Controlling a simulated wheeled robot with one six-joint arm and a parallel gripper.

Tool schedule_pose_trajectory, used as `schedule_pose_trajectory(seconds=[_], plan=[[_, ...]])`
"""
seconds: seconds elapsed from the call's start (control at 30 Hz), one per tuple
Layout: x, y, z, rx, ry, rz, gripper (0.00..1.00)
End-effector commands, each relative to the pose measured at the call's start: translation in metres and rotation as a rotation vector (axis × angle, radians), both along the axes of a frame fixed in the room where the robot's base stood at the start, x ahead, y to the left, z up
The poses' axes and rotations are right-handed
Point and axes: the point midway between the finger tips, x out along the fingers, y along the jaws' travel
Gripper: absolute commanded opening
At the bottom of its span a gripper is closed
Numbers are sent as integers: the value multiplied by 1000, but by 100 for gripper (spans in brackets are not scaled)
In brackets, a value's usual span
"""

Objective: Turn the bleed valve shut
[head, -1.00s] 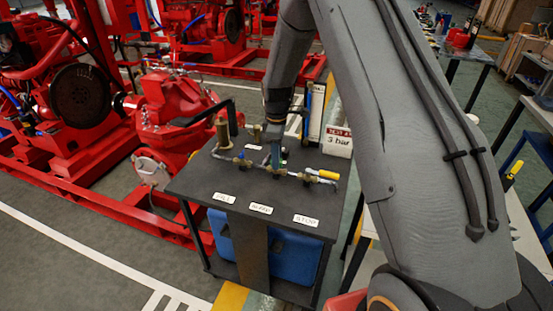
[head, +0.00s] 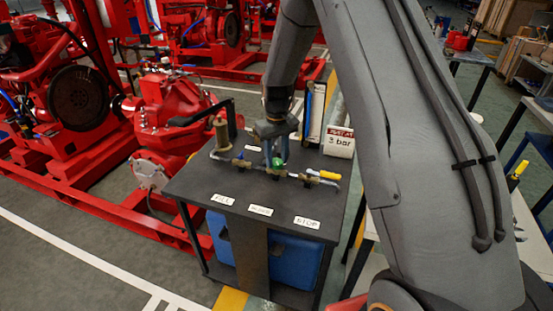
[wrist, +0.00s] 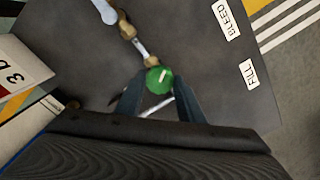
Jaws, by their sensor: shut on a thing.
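The bleed valve shows as a round green knob (head: 278,163) on the pipe at the middle of the black bench top, behind the BLEED label (head: 260,210). In the wrist view the knob (wrist: 159,79) has a short white mark on its face. My gripper (head: 276,158) reaches down from above, its two blue-grey fingers on either side of the knob. In the wrist view my gripper (wrist: 158,92) is shut on the knob, one finger to its left and one to its right. The valve body under the knob is mostly hidden.
A yellow-handled valve (head: 329,175) sits on the pipe's right end, and a brass cylinder (head: 221,133) stands at its left. A "3 bar" sign (head: 339,142) stands at the bench's right rear. The bench front (head: 225,183) is clear apart from labels. Red pumpsets (head: 170,115) stand left.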

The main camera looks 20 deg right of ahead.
Motion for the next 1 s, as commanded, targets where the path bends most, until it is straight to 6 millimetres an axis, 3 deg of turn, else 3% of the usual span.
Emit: schedule_pose_trajectory(seconds=[0.5,1.0], plan=[[1,0,1,0,-4,-437,12],[2,1,2,0,-4,-603,12]])
